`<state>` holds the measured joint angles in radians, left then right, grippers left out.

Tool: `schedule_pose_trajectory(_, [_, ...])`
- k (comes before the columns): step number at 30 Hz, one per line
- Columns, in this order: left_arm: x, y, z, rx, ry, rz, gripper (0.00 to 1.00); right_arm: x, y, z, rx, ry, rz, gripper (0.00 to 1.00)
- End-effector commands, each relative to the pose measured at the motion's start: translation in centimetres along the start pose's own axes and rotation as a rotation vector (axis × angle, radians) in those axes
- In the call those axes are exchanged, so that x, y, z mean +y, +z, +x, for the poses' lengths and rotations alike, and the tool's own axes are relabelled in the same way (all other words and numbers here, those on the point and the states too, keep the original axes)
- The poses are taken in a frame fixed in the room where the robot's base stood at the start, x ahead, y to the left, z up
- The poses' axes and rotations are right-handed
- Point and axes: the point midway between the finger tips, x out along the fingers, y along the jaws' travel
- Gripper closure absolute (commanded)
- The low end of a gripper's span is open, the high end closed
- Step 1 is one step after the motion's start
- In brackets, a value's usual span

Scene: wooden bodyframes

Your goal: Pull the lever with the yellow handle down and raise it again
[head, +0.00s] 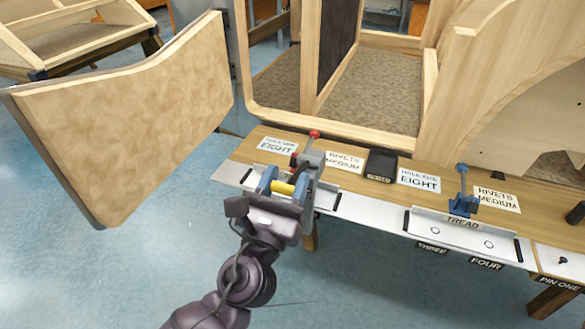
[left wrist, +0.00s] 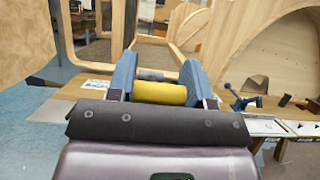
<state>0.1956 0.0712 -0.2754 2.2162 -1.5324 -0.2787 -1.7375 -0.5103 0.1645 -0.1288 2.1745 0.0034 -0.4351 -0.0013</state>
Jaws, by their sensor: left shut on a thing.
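The yellow handle (head: 283,187) of the lever sits between the two blue fingers of my left gripper (head: 284,186) at the bench's front edge. In the left wrist view the yellow handle (left wrist: 160,93) lies crosswise between the blue fingers of the left gripper (left wrist: 160,88), which is shut on it. The lever's grey body (head: 311,160) stands behind the handle, with a red knob (head: 314,134) at its top. The gripper hides part of the lever's lower mount. My right gripper is not in view.
A wooden bench (head: 240,150) carries label cards, a black box (head: 381,165) and a blue clamp (head: 463,197) to the right. A large wooden bodyframe (head: 440,105) stands behind it. An open wooden door panel (head: 130,115) hangs at the left. Blue floor is clear in front.

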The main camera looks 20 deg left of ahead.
Motion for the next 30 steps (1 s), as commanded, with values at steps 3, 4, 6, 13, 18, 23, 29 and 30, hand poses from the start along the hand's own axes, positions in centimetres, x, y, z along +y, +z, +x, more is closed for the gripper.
schedule_pose_trajectory(3, [0.0,-1.5,-1.1,0.014,-0.002,-0.001,0.96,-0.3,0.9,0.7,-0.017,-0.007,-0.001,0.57])
schedule_pose_trajectory(4, [-0.1,-1.7,-1.2,0.014,-0.002,0.000,0.96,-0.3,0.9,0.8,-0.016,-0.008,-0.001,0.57])
schedule_pose_trajectory(6, [0.0,-1.9,-1.4,0.014,-0.001,0.000,0.97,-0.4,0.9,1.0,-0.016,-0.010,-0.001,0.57])
schedule_pose_trajectory(13, [0.0,-2.4,-1.8,0.011,-0.001,0.000,0.96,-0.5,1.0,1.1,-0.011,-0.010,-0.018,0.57])
schedule_pose_trajectory(18, [0.0,-2.5,-1.8,0.010,-0.001,0.000,0.96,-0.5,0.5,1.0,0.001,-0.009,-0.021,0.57])
schedule_pose_trajectory(23, [0.0,-2.4,-1.8,0.009,-0.001,0.000,0.96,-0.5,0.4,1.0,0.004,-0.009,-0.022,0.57])
schedule_pose_trajectory(29, [0.0,-2.4,-1.8,0.008,-0.001,0.000,0.52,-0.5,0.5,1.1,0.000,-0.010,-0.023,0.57])
schedule_pose_trajectory(30, [0.0,-2.4,-1.8,0.008,-0.001,0.000,0.46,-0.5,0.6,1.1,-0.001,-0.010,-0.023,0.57])
